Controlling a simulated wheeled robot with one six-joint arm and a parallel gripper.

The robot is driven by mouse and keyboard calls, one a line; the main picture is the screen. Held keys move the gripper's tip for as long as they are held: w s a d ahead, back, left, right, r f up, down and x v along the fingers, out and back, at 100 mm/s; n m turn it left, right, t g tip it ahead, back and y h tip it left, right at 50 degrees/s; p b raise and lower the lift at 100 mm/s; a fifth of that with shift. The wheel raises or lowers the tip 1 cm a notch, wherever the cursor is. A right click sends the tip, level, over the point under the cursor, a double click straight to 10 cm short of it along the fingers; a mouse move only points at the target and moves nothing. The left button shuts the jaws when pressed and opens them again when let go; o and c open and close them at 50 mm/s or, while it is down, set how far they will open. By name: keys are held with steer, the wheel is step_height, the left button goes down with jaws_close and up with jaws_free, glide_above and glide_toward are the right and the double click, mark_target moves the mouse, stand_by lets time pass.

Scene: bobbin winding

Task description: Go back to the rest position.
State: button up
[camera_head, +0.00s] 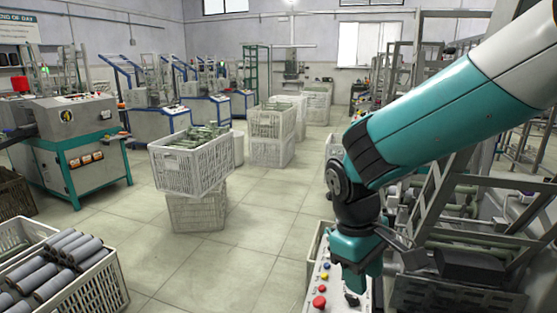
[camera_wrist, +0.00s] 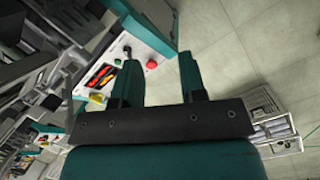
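My gripper (camera_wrist: 160,75) shows in the wrist view with two teal fingers spread apart and nothing between them. In the head view my gripper (camera_head: 355,280) hangs down at the lower middle right, beside a control panel (camera_head: 322,285) with red, yellow and blue buttons. The fingertips are hard to make out there. In the wrist view the panel's red button (camera_wrist: 151,65) shows between the fingers, beyond their tips. I cannot tell the exact gap between the fingers and the panel.
A crate of grey bobbins (camera_head: 105,275) stands at the lower left. Stacked white crates (camera_head: 195,180) with green bobbins stand mid-floor. A teal-and-grey machine (camera_head: 75,140) is at the left. Metal racks (camera_head: 470,220) crowd the right behind my arm. The tiled floor (camera_head: 240,255) between is clear.

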steer(key=s+r+m+t+y+p, duration=0.1)
steer(key=s+r+y+p, duration=0.4)
steer(key=s+r, duration=0.9)
steer(key=s+y, duration=0.1)
steer(key=s, duration=0.1)
steer(key=shift+s+d, duration=0.3)
steer(key=shift+s, duration=0.1)
stand_by(0.7)
